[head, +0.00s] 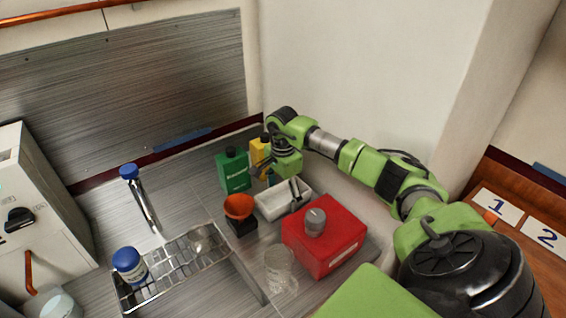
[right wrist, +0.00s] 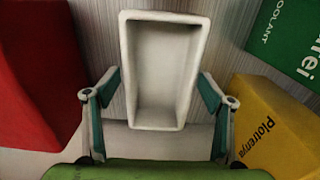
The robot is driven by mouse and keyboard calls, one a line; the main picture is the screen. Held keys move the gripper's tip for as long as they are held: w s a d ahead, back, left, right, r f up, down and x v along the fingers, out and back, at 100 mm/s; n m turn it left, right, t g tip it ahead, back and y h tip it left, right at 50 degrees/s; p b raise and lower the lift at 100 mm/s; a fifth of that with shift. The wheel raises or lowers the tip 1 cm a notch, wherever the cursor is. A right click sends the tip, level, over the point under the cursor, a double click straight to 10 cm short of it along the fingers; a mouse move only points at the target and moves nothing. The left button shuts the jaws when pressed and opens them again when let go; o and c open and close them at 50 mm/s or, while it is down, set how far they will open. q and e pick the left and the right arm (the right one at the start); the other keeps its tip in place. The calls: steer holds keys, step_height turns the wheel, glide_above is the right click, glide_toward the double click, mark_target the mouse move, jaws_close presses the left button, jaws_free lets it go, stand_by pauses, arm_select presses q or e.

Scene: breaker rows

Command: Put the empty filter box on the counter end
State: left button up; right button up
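The filter box appears to be the pale, open-topped rectangular box (head: 270,208) on the steel counter (head: 185,205) in the head view. In the right wrist view the box (right wrist: 165,18) shows its empty inside. My right gripper (head: 290,182) is over the box in the head view. In the right wrist view its two fingers (right wrist: 158,78) are spread, one on each side of the box's near end; I cannot tell whether they touch its walls. The arm and gripper hide part of the box in the head view. My left gripper is not in view.
A red box (head: 345,250) with a grey knob-like piece (head: 315,222) is close in front. A green coolant container (head: 232,172) and a yellow container (head: 259,153) stand behind. An orange funnel (head: 239,206), a wire rack (head: 180,265) and a clear glass (head: 280,266) are nearby.

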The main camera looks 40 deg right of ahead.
mark_target(283, 202)
steer(key=shift+r, duration=0.1)
steer(key=shift+r+p, duration=0.3)
steer(key=shift+p, duration=0.05)
step_height(283, 202, up, 12)
steer(key=p, duration=0.6)
steer(key=shift+f+p, duration=0.2)
steer(key=shift+p, duration=0.15)
